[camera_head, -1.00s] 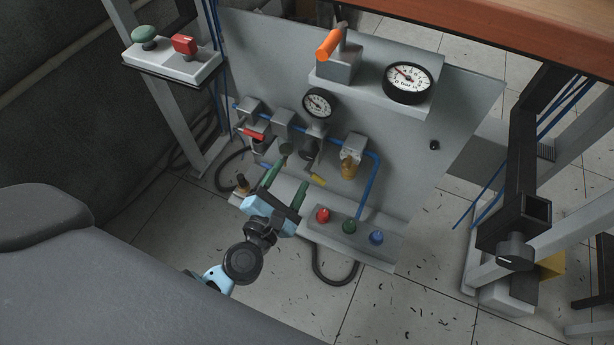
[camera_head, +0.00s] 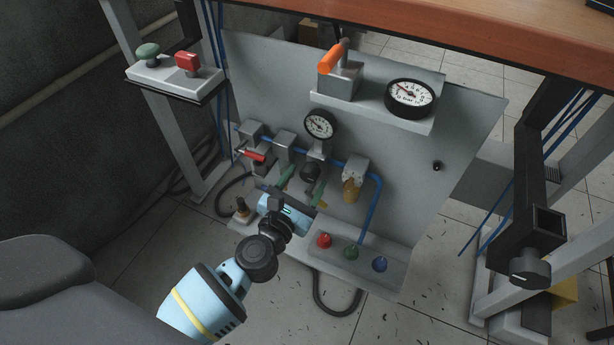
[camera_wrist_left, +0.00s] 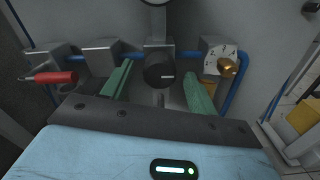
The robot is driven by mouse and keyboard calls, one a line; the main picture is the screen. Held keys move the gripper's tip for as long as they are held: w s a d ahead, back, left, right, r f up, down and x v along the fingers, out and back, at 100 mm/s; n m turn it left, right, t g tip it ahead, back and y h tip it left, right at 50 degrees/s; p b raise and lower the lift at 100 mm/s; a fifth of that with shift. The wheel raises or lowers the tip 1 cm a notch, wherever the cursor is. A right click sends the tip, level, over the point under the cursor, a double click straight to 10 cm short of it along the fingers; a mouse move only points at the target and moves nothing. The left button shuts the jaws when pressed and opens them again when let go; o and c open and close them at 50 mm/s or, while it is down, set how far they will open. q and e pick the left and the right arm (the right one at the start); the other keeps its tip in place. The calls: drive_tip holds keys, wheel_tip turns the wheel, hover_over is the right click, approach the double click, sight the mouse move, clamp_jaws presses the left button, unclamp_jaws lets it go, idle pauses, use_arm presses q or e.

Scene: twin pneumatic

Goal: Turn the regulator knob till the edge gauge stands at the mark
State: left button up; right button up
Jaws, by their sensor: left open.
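The black regulator knob (camera_head: 312,171) is on the grey panel below a small dial gauge (camera_head: 320,124). It shows a pale line on its face in the left wrist view (camera_wrist_left: 158,72). A larger white dial gauge (camera_head: 410,97), likely the edge gauge, lies on the panel's top ledge; its needle points to the upper left, and I cannot make out a mark. My left gripper (camera_head: 302,188) is open in front of the knob. Its green fingers stand on either side of the knob with visible gaps, and nothing is held. My right gripper is not in view.
A red-handled valve (camera_wrist_left: 52,78) is left of the knob and a brass fitting (camera_wrist_left: 228,67) right of it. An orange lever (camera_head: 332,58) stands on top. Blue tubing (camera_head: 371,208) runs down the panel.

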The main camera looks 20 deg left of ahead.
use_arm(q)
drive_tip(key=shift+w, duration=0.8)
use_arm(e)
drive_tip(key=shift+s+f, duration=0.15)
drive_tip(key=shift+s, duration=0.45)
use_arm(q)
drive_tip(key=c, duration=0.9)
drive_tip(key=shift+m, duration=0.4)
drive_tip(key=shift+c, duration=0.5)
drive_tip(key=shift+p, duration=0.3)
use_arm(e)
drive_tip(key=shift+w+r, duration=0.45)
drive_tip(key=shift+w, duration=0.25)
